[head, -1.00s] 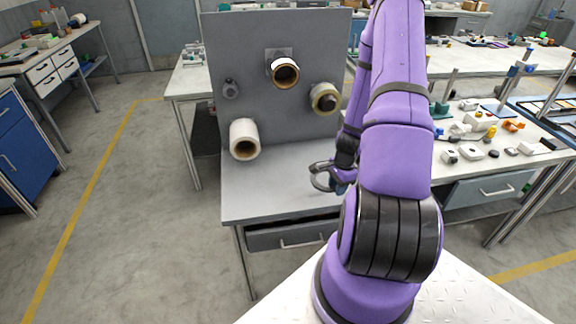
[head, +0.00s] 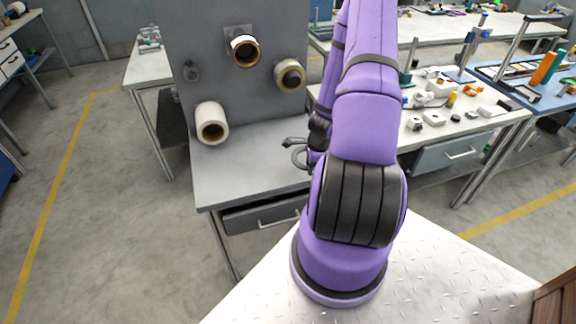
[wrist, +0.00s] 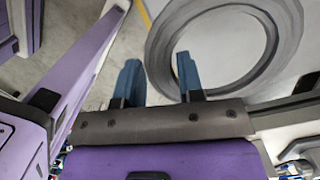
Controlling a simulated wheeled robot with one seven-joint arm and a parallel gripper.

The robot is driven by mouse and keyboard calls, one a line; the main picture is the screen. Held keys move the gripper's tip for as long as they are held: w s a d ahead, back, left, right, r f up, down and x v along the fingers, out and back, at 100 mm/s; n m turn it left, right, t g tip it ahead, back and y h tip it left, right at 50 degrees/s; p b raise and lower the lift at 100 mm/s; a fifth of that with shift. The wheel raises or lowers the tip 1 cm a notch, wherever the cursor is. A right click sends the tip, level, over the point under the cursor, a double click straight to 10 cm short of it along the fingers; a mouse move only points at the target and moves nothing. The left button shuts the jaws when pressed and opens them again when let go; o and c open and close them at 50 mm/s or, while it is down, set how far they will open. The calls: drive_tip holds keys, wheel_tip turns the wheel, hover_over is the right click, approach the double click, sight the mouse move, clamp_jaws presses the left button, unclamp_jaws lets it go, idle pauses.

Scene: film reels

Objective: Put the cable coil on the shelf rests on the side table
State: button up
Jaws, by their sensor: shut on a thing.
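The cable coil, a grey ring (wrist: 163,48), fills the upper right of the wrist view, with part of it cut off by the frame edge. The rim of the ring lies between the two blue fingers of my gripper (wrist: 160,80), which is shut on it. In the head view the coil (head: 298,161) shows small and dark, beside my arm, above the grey table with the upright panel. My gripper there (head: 312,152) is mostly hidden by my purple arm. I cannot make out for certain which parts are the shelf rests.
The grey panel (head: 205,50) carries a white roll (head: 208,118) and other rolls on pegs. A pale table (head: 470,125) at right holds several small parts. A blue table (head: 555,110) with upright pieces stands at far right. Open floor (head: 110,230) lies at left.

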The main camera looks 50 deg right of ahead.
sight(291, 159)
drive_tip(key=w, duration=0.2)
drive_tip(key=w+a, duration=0.1)
drive_tip(key=w, duration=0.2)
drive_tip(key=w+a, duration=0.1)
drive_tip(key=w, duration=0.2)
drive_tip(key=shift+f, duration=2.15)
drive_tip(key=shift+f, duration=0.1)
drive_tip(key=o, duration=0.9)
